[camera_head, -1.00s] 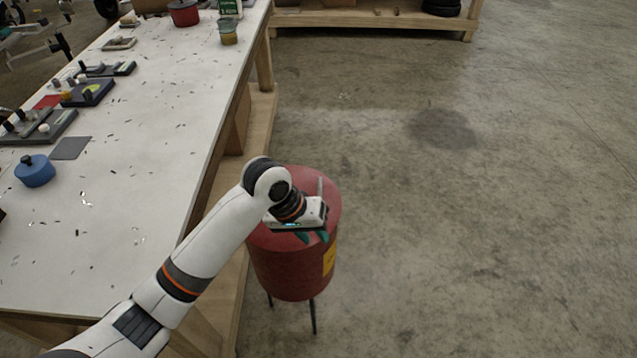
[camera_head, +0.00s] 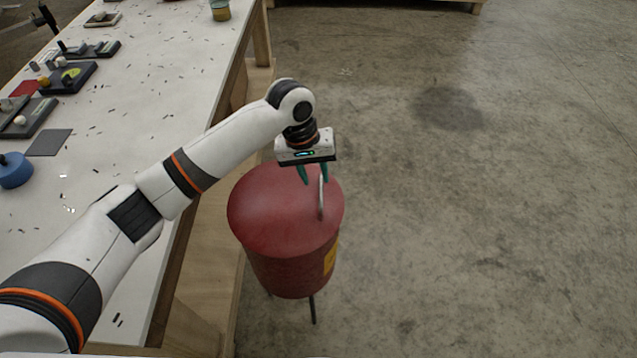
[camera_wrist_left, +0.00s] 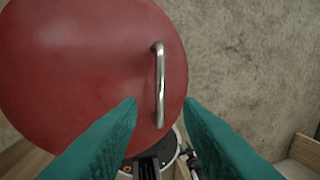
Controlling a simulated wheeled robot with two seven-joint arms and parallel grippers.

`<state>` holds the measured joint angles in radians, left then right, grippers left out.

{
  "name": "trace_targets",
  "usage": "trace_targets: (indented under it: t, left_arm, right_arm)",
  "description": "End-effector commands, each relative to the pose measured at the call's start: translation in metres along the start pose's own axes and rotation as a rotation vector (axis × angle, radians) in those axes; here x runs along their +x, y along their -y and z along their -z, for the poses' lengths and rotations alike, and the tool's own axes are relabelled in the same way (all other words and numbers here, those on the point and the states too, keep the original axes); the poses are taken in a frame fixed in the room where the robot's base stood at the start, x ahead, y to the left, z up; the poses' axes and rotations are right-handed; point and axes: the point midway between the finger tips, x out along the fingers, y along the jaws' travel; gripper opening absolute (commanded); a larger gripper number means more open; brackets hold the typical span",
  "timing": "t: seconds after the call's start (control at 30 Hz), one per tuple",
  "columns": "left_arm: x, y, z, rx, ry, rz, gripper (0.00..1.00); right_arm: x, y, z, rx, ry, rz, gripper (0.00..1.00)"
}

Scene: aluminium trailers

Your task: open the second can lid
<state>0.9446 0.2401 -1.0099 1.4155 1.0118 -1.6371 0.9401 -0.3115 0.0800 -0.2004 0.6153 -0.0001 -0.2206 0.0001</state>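One red can (camera_head: 285,270) stands on thin dark legs beside the workbench, with a yellow label on its side. Its round red lid (camera_head: 265,205) sits flat on top. A silver bar handle (camera_head: 321,200) stands up near the lid's right side. My left gripper (camera_head: 313,180) is over the lid's far right part, open, with green fingers pointing down. In the left wrist view the handle (camera_wrist_left: 160,85) lies between the two fingertips (camera_wrist_left: 160,103), with a gap on each side. My right gripper is not in view.
The long white workbench (camera_head: 150,110) runs along the left, with several dark fixtures, a blue round container (camera_head: 14,170) and small dark scraps on it. A wooden shelf edge (camera_head: 370,5) is at the back. The concrete floor (camera_head: 480,220) right of the can is clear.

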Motion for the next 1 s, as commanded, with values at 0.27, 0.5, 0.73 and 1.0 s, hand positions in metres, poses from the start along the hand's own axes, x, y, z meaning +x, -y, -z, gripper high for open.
trace_targets:
  t: [0.27,0.5,0.73,1.0]
  left_arm:
    - [0.04,0.0,0.0,0.0,-0.001,0.0,0.33]
    - [0.048,0.0,0.0,0.001,0.0,0.0,0.33]
    - [0.047,0.0,0.0,0.001,0.0,0.0,0.21]
    - [0.047,0.0,0.0,0.001,0.0,0.0,0.0]
  right_arm:
    - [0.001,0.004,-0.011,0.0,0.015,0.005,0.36]
    - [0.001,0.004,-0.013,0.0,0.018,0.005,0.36]
    - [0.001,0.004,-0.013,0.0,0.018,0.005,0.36]
    - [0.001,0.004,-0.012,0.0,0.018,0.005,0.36]
